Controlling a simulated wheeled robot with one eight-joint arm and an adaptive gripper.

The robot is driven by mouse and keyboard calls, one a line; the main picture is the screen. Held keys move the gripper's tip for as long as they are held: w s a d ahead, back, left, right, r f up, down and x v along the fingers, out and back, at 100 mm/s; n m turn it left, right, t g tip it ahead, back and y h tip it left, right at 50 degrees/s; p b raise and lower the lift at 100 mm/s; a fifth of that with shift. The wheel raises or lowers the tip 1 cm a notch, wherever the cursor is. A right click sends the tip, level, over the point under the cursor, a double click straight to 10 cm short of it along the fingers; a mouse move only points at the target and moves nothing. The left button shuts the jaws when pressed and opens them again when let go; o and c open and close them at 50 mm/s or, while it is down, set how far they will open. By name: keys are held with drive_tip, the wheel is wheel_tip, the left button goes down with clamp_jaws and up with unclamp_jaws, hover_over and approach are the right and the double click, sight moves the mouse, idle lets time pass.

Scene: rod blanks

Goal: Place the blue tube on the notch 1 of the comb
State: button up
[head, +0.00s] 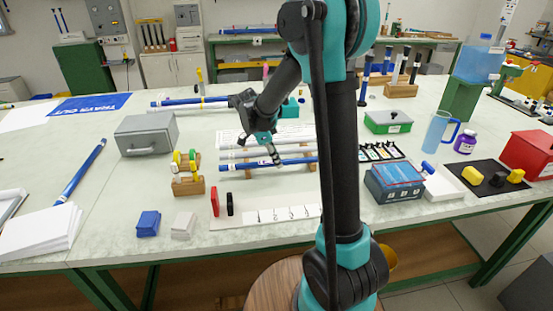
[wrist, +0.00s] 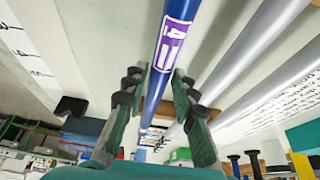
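A blue tube (head: 290,162) with white bands lies level across wooden supports in the middle of the table, nearest me among several tubes. My gripper (head: 274,156) is at this tube, pointing down. In the wrist view the blue tube (wrist: 172,58) carries a purple label and runs between the two fingers of my gripper (wrist: 158,76). The fingers are apart, with a gap visible beside the tube, so they look open. I cannot make out a numbered notch or tell for certain which part is the comb.
Grey-white tubes (wrist: 262,40) lie parallel beside the blue one. A grey box (head: 146,136) and another blue tube (head: 80,172) are at left.

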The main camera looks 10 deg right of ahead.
drive_tip(key=shift+o, duration=1)
drive_tip(key=shift+r, duration=0.15)
drive_tip(key=v, duration=1.2)
drive_tip(key=shift+s, duration=0.15)
